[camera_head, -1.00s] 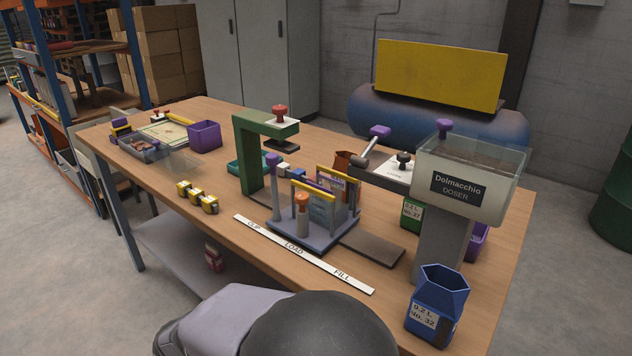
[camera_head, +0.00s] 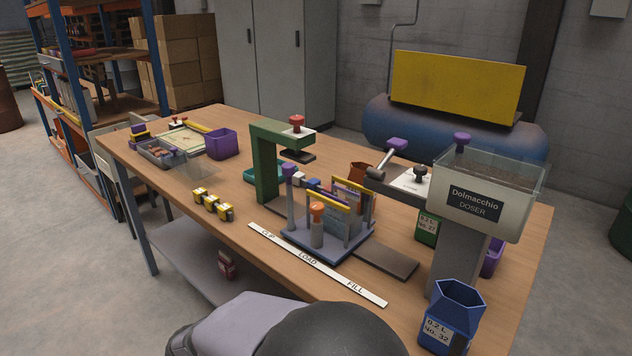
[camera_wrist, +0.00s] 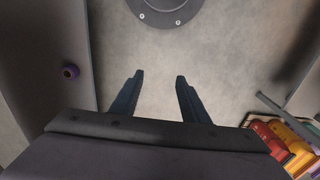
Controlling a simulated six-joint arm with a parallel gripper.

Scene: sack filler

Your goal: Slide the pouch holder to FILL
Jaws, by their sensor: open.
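The pouch holder (camera_head: 322,252) is a blue-grey carriage with yellow-topped rails, a purple-topped post and an orange knob (camera_head: 317,208) at its front. It stands beside the LOAD mark of the white label strip (camera_head: 318,264); FILL is at the strip's right end. A printed pouch appears to stand upright between the rails, partly hidden by them. My gripper (camera_wrist: 158,80) shows in the wrist view with its two dark fingers apart and nothing between them. It points at bare floor, away from the holder. The head view does not show my fingers.
The green clip press (camera_head: 262,165) stands left of the holder. A dark track (camera_head: 390,263) runs right toward the doser (camera_head: 476,205). A blue container (camera_head: 447,318) stands at the front right corner. Yellow-banded blocks (camera_head: 212,204) lie left of the strip.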

